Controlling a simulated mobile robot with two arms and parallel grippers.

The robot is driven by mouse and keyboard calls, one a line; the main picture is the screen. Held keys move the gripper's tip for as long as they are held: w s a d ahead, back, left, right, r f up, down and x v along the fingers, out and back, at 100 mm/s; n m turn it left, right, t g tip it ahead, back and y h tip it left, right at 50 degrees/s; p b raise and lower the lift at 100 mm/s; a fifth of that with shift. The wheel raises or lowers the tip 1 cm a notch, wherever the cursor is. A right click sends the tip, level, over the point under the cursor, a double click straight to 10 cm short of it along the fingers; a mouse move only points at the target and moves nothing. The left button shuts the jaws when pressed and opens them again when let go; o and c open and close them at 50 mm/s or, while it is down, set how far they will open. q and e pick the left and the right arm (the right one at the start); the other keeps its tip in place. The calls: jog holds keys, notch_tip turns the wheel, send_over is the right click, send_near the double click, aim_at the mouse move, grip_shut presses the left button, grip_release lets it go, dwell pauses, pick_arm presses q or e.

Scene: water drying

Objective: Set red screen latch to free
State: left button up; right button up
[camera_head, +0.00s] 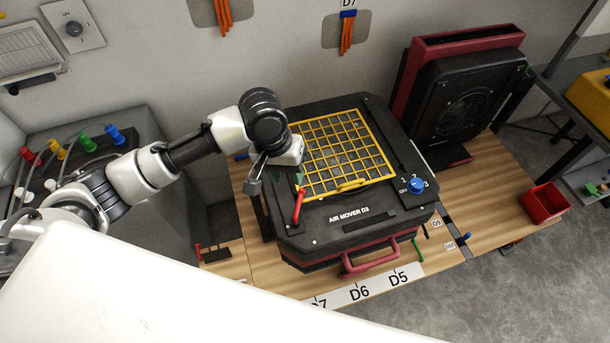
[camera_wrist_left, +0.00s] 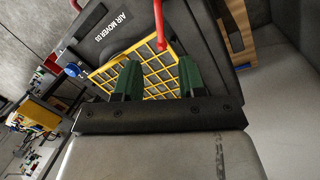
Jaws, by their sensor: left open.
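The red screen latch (camera_head: 299,206) is a thin red lever at the left front corner of the yellow screen (camera_head: 345,150) on the black air mover (camera_head: 340,215). In the left wrist view the latch (camera_wrist_left: 160,25) stands beyond my fingertips, centred between them in the picture. My left gripper (camera_head: 283,180) is over the screen's left edge, just behind the latch. Its green fingers (camera_wrist_left: 160,70) are open with nothing between them. The latch's pivot and its exact distance from the fingers are hard to tell. My right gripper is not in view.
A blue knob (camera_head: 416,186) sits right of the screen, and a red carry handle (camera_head: 372,262) is at the front. A second fan unit (camera_head: 458,95) stands behind right. A red bin (camera_head: 545,203) is at the bench's right edge.

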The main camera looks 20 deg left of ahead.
pick_arm(q)
send_over(298, 204)
jog(key=a, duration=0.1)
notch_tip(298, 204, down, 5)
notch_tip(298, 204, down, 3)
jog(key=shift+d+f+p, duration=0.1)
jog(key=shift+p, duration=0.4)
jog(key=shift+d+f, duration=0.2)
jog(key=shift+f, duration=0.7)
jog(key=shift+c, duration=0.9)
grip_shut()
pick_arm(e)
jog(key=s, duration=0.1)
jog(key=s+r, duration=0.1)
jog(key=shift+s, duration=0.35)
